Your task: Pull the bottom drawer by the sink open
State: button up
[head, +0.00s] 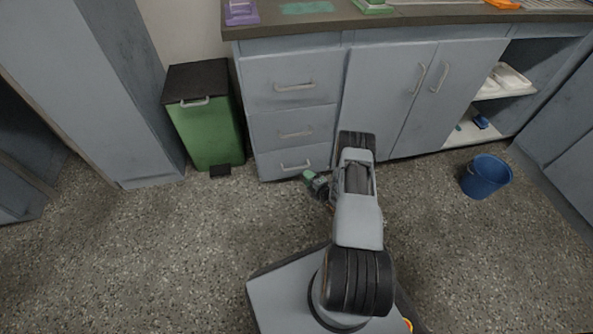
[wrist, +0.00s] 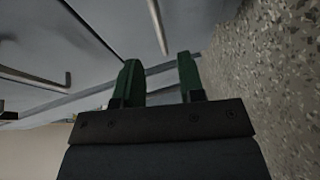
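The bottom drawer (head: 268,168) is the lowest of three grey drawers at the left end of the counter cabinet. Its front looks flush with the drawers above. Its pale bar handle (head: 296,167) also shows in the wrist view (wrist: 157,24). My gripper (head: 308,176) is low in front of the drawer, near the handle's right end. In the wrist view its two green fingers (wrist: 158,58) are apart with nothing gripped. The near end of the handle bar appears in line with the gap between the fingertips; I cannot tell whether it lies between them.
The middle drawer's handle (head: 295,134) is just above. A green bin (head: 208,132) with a dark lid stands left of the drawers. A blue bucket (head: 486,177) is on the floor at right. The speckled floor (head: 200,240) before the drawers is mostly clear.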

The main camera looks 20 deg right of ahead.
jog(key=b+x, duration=0.3)
jog(key=x, duration=0.5)
jog(key=shift+w+a+f, duration=0.1)
jog(key=shift+w, duration=0.2)
jog(key=shift+c, duration=0.3)
grip_shut()
